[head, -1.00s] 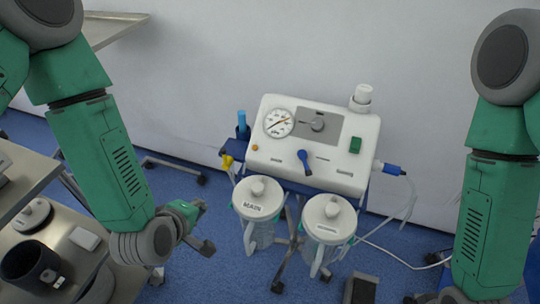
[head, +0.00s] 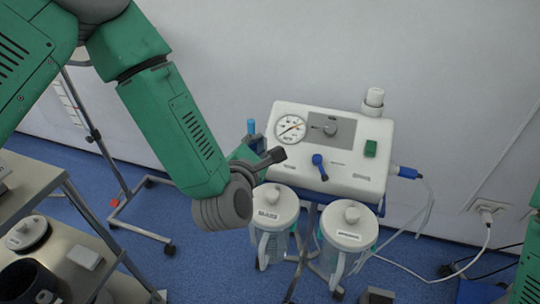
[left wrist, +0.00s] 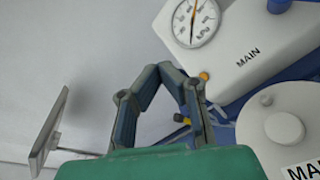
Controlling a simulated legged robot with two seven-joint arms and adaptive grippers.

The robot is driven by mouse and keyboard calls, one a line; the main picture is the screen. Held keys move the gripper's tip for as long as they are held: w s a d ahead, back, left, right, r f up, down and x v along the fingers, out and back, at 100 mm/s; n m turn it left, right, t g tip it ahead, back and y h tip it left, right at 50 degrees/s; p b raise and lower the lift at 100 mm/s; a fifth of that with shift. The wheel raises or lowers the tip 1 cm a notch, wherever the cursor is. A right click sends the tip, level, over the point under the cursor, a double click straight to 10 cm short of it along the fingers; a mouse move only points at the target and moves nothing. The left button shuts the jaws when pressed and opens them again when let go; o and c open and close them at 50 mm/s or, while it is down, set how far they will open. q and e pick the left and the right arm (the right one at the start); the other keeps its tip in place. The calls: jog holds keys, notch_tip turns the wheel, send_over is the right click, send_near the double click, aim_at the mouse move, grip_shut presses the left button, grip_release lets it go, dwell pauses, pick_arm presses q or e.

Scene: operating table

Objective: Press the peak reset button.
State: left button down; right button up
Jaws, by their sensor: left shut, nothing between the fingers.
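The white suction unit (head: 333,158) has a round gauge (head: 291,128) on its sloped panel. In the left wrist view, the gauge (left wrist: 196,18) is at the top, and a small orange button (left wrist: 204,76) sits at the panel corner below it. I take this as the peak reset button; its label is not readable. My left gripper (head: 274,156) is in front of the panel's left end and hides the button in the head view. In the left wrist view, my left gripper (left wrist: 170,70) is shut and empty, its tips just left of the button. Contact cannot be told.
Two lidded canisters (head: 274,205) (head: 349,222) hang below the panel. A blue lever (head: 320,166) and green switch (head: 370,148) are on the front. A metal shelf cart (head: 60,230) stands at left. Cables (head: 425,210) run along the right. My right gripper is out of view.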

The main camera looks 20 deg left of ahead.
aim_at(269, 146)
pick_arm(q)
jog(key=w+f+b, duration=0.1)
jog(key=f+b, duration=0.1)
jog(key=w+f+b, duration=0.3)
jog(key=w+f, duration=0.1)
jog(key=f, duration=0.1)
jog(key=shift+f+b, duration=0.1)
jog(key=shift+b, duration=0.3)
jog(key=shift+a, duration=0.15)
jog(key=shift+a, duration=0.1)
jog(key=shift+w+f, duration=0.1)
dwell(0.9)
jog(key=shift+w+f, duration=0.15)
jog(key=shift+f, duration=0.05)
jog(key=shift+w+f+b, duration=0.25)
jog(key=shift+f+b, duration=0.05)
jog(key=shift+b, duration=0.25)
dwell(0.5)
dwell(0.3)
jog(key=shift+s+r+p, duration=0.5)
jog(key=shift+r, duration=0.1)
